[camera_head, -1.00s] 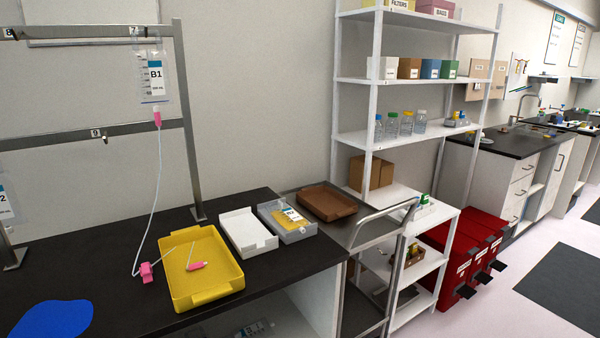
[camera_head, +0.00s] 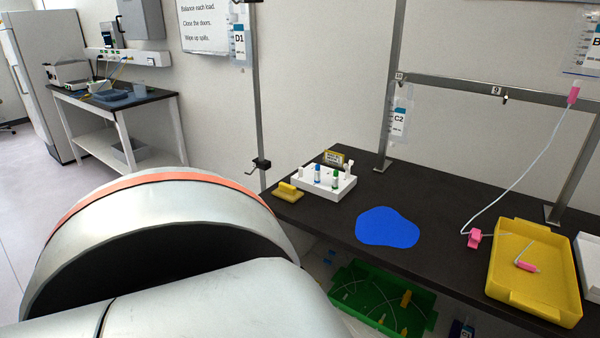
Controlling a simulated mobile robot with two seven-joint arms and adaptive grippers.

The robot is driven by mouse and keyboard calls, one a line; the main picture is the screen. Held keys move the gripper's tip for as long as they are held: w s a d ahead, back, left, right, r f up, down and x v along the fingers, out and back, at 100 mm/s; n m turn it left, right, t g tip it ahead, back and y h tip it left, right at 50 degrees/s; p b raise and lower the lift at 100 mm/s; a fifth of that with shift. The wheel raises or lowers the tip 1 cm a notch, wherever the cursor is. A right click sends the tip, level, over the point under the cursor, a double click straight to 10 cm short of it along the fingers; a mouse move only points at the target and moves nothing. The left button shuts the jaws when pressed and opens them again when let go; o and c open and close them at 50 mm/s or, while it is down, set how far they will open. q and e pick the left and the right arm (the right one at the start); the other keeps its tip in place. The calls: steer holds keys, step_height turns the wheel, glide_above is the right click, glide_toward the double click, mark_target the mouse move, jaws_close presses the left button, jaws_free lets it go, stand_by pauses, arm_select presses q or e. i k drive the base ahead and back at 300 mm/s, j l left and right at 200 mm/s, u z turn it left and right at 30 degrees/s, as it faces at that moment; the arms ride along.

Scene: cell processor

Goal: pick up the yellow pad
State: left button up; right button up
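A small yellow pad (camera_head: 288,195) with a raised grip on top lies at the left end of the black counter, near its edge. It sits just left of a white rack. Neither of my grippers shows in the head view. A large grey link of my own arm with an orange band fills the lower left, in front of the counter's left end, and may hide what lies behind it.
The white rack (camera_head: 341,187) holds several capped tubes beside the pad. A blue flat patch (camera_head: 388,228) lies right of it. A yellow tray (camera_head: 499,283) with tubing stands at the right. A green bin (camera_head: 353,275) is below the counter. A metal post (camera_head: 256,110) rises behind the pad.

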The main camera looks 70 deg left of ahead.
mark_target(289, 192)
steer(key=u, duration=2.2)
steer(key=z, duration=0.85)
steer(key=j+z, duration=0.25)
steer(key=z, duration=0.15)
steer(key=j+z, duration=0.25)
steer(key=z, duration=0.15)
steer(key=j+z, duration=0.25)
steer(key=z, duration=0.15)
steer(key=k+j+z, duration=0.2)
steer(key=j+z, duration=0.2)
steer(key=j, duration=0.2)
steer(key=k+j+z, duration=0.3)
steer(key=j, duration=0.2)
steer(key=k+j, duration=0.2)
steer(key=j, duration=0.15)
steer(key=k+j+z, duration=0.15)
steer(key=j, duration=0.15)
